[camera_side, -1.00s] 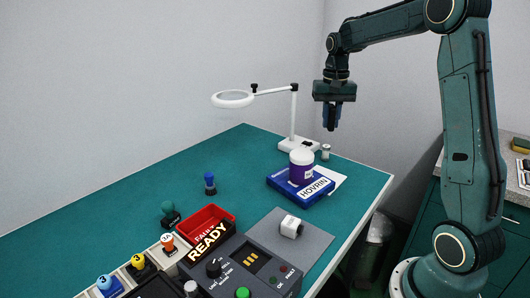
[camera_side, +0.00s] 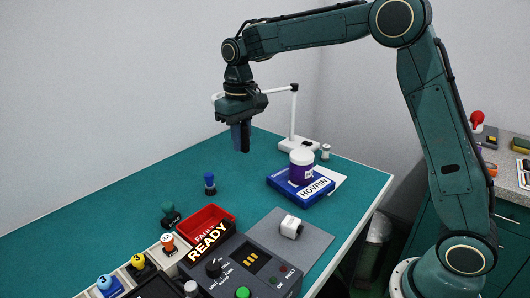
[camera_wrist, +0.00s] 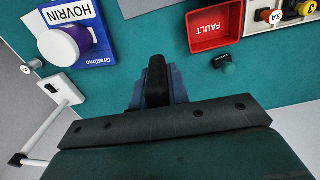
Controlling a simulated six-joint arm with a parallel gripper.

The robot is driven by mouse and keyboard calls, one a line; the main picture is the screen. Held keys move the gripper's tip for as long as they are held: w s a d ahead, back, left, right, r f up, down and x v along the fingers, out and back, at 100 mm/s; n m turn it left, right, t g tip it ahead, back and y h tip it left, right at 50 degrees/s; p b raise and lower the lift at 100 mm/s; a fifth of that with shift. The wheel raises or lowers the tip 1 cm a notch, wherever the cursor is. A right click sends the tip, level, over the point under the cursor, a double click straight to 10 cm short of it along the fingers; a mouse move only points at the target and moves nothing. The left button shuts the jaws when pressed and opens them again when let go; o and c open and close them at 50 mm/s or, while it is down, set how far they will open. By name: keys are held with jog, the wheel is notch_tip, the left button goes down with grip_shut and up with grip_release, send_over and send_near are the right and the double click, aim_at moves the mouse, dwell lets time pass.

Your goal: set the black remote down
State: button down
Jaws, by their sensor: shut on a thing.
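My gripper (camera_side: 241,138) is shut on the black remote (camera_wrist: 157,78). In the wrist view the remote stands out between the two blue fingers. In the side view my gripper points down in the air above the teal table (camera_side: 120,205), toward its back part, and the remote is hard to tell apart from the dark fingers. The wrist view shows bare teal table around the remote's tip.
The blue HOVRIN box (camera_side: 306,188) bears a purple jar with a white lid (camera_side: 301,165). A magnifier lamp (camera_side: 293,120) stands behind. A blue stamp (camera_side: 209,184), a green stamp (camera_side: 170,215) and a red FAULT tray (camera_side: 207,217) are nearer. The left middle of the table is clear.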

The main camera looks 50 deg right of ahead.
aim_at(241, 216)
jog(key=shift+w+a+n, duration=0.1)
jog(key=shift+a+n, duration=0.2)
jog(key=shift+a, duration=0.55)
jog(key=shift+f, duration=0.15)
notch_tip(241, 216, down, 20)
jog(key=shift+r, duration=0.15)
dwell(0.3)
jog(key=c, duration=1.3)
grip_release()
jog(key=shift+c, duration=0.2)
